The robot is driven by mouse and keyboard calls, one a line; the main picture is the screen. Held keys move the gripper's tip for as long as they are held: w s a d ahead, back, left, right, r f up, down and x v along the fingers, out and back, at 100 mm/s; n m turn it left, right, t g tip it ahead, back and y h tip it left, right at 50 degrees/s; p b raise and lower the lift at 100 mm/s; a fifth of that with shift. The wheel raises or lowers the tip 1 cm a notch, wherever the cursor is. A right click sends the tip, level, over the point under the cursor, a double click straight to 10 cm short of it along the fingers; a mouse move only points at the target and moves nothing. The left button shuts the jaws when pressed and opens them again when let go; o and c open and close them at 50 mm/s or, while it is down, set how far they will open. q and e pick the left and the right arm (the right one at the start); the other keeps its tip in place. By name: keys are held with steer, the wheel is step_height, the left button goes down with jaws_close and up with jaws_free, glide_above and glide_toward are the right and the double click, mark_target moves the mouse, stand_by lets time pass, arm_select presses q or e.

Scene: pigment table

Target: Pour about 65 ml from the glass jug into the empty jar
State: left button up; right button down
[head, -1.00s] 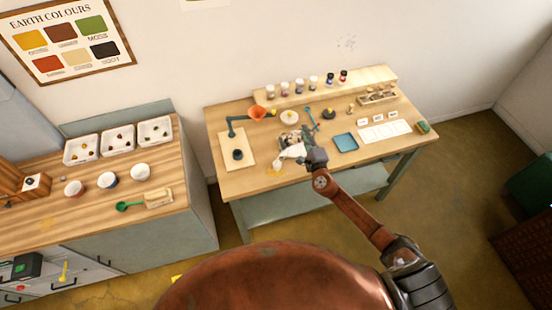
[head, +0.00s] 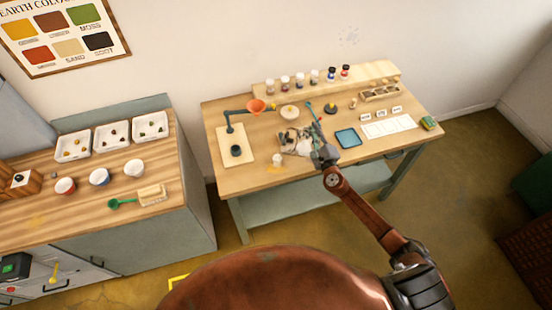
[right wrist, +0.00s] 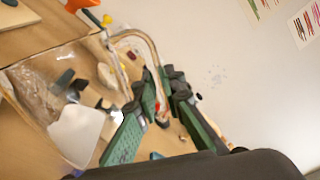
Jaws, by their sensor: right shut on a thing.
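My right gripper (head: 318,145) is over the front middle of the table, seen at the end of my arm in the head view. In the right wrist view the green-padded fingers (right wrist: 160,104) are shut on the curved handle (right wrist: 148,42) of the clear glass jug. The jug's see-through body (right wrist: 38,72) lies left of the fingers; it also shows faintly in the head view (head: 295,138). A white patch (right wrist: 76,133) shows at the jug, and I cannot tell what it is. I cannot pick out the empty jar with certainty. My left gripper is not in view.
A round pale dish (head: 289,112) and a blue tray (head: 348,138) are close by. Several small jars (head: 314,77) stand on the back shelf (head: 372,73).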

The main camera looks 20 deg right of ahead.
steer(key=shift+d+f+m+b, duration=0.4)
steer(key=shift+f+b, duration=0.1)
steer(key=shift+b, duration=0.65)
steer(key=shift+d+f+m+b, duration=0.4)
steer(key=shift+f+m+b, duration=0.2)
steer(key=shift+b, duration=0.3)
stand_by(0.5)
